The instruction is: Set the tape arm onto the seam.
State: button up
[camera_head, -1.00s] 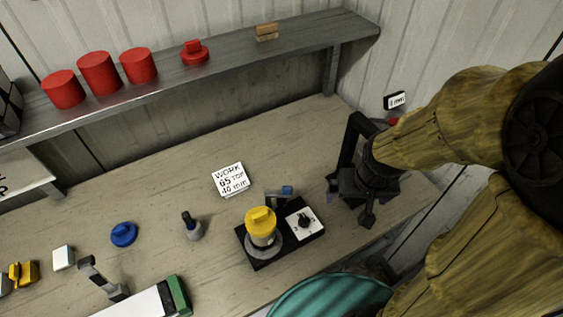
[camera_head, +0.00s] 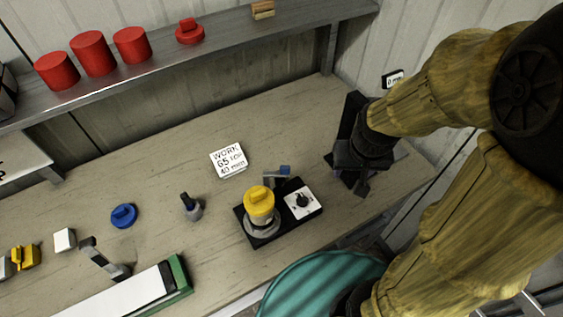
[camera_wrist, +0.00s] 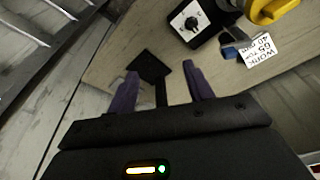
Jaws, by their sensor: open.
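A black fixture (camera_head: 268,236) stands on the bench with a white dial plate (camera_head: 301,202) at its right end. A clear-grey cylinder with a yellow cap (camera_head: 259,200) stands upright on its left end. A small grey arm with a blue tip (camera_head: 285,170), likely the tape arm, sits behind the fixture, apart from the cylinder; its blue end shows in the wrist view (camera_wrist: 231,53). I cannot make out a seam. My gripper (camera_wrist: 160,80) is open and empty, its two purple fingers over the bench to the right of the fixture.
A white work card (camera_head: 228,158) lies behind the fixture. A dark bottle (camera_head: 191,207), blue cap (camera_head: 124,215) and green-ended white tray (camera_head: 178,276) are to the left. A teal round thing (camera_head: 320,285) is in front.

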jog(key=shift+g, duration=0.9)
jog(key=w+a, duration=0.1)
jog(key=w, duration=0.2)
jog(key=w+a, duration=0.2)
jog(key=w, duration=0.1)
jog(key=w+a, duration=0.2)
jog(key=w, duration=0.1)
jog(key=shift+r, duration=0.2)
grip_shut()
jog(key=w+a+f+g, duration=0.2)
jog(key=w+a+g, duration=0.1)
jog(key=w+a, duration=0.7)
jog(key=shift+a, duration=0.45)
